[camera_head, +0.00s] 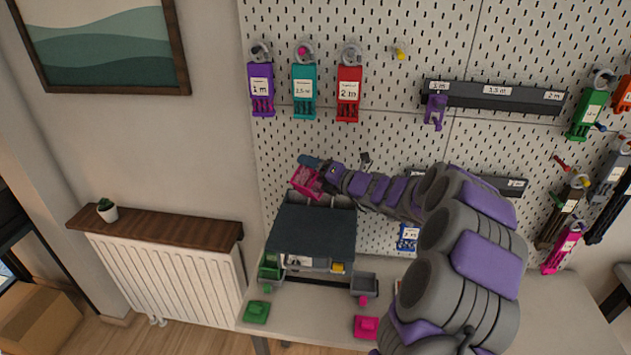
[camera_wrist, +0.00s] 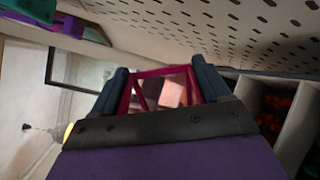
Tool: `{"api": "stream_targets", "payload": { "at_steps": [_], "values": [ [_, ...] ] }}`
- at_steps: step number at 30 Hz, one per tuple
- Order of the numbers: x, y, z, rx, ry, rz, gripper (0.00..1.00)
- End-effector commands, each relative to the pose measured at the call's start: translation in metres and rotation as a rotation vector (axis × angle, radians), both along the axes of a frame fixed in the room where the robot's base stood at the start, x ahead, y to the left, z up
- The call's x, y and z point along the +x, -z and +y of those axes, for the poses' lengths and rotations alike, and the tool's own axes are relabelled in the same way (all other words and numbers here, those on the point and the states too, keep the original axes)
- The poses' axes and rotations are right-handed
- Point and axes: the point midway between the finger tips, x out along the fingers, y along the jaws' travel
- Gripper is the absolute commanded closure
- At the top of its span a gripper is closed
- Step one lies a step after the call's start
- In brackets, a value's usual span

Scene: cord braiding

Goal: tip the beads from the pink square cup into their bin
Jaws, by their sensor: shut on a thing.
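The pink square cup (camera_head: 307,181) is held by my gripper (camera_head: 318,167) above the back left of the dark grey storage unit, close to the pegboard. It looks tilted. In the wrist view the magenta cup (camera_wrist: 126,93) sits between the two dark blue fingers of my gripper (camera_wrist: 160,78), and pale pink blocky shapes show through its frame. I cannot tell whether these are beads. Open bins (camera_head: 325,198) line the back of the unit, below and right of the cup. The wrist view shows bin walls (camera_wrist: 295,125) at the right, with reddish contents in one compartment.
The dark sloping top (camera_head: 312,232) of the unit lies in front of the bins. Small grey trays (camera_head: 364,284) and green (camera_head: 256,311) and pink (camera_head: 366,327) pieces are on the table. The pegboard (camera_head: 390,130) with hanging cords stands close behind.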

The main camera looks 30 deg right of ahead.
Motion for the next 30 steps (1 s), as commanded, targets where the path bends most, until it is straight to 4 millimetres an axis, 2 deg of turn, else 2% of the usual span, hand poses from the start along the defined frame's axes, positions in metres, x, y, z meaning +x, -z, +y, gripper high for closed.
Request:
{"api": "stream_targets", "payload": {
  "at_steps": [6, 15, 30],
  "values": [
    [0.001, -0.007, -0.005, -0.211, 0.003, -0.113, 0.55],
    [0.001, -0.023, -0.004, -0.414, 0.002, -0.216, 0.55],
    [0.001, -0.023, -0.006, -0.45, 0.002, -0.232, 0.55]
  ]
}}
